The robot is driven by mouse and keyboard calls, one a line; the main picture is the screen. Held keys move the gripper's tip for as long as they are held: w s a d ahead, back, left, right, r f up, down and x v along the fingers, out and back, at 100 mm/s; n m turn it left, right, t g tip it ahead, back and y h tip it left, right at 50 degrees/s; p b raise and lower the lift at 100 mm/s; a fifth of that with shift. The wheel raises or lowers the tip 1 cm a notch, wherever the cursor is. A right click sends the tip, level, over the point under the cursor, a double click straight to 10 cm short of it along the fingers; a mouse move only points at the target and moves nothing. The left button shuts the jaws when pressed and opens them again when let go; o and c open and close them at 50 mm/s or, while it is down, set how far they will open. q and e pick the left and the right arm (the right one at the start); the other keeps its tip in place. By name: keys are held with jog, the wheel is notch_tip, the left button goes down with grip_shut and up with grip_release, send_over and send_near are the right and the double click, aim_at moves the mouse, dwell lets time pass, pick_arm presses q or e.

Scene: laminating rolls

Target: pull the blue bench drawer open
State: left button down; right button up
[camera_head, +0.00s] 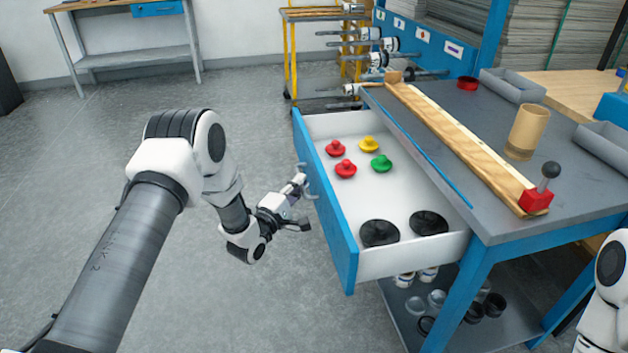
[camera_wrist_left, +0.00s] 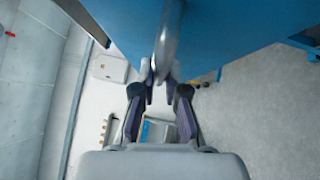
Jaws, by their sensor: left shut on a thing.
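The blue bench drawer (camera_head: 325,215) stands well out from the grey-topped bench (camera_head: 440,130), its white inside showing. My left gripper (camera_head: 303,200) is at the outer side of its blue front, shut on the metal drawer handle (camera_head: 311,181). In the left wrist view the handle (camera_wrist_left: 169,45) runs down to between the fingertips of my left gripper (camera_wrist_left: 159,88), with the blue drawer front (camera_wrist_left: 235,30) behind it. My right gripper is out of view; only part of my right arm shows at the right edge.
The drawer holds red knobs (camera_head: 345,168), a yellow knob (camera_head: 368,144), a green knob (camera_head: 381,163) and two black discs (camera_head: 380,233). A yellow rack (camera_head: 291,55) with rolls stands behind. Bare floor (camera_head: 110,115) lies left of the drawer.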

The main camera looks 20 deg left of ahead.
pick_arm(q)
jog(key=shift+s+a, duration=0.55)
jog(key=shift+a, duration=0.2)
jog(key=shift+s+a, duration=0.5)
jog(key=shift+a, duration=0.25)
jog(key=c, duration=1.2)
grip_release()
jog(key=v, duration=1.2)
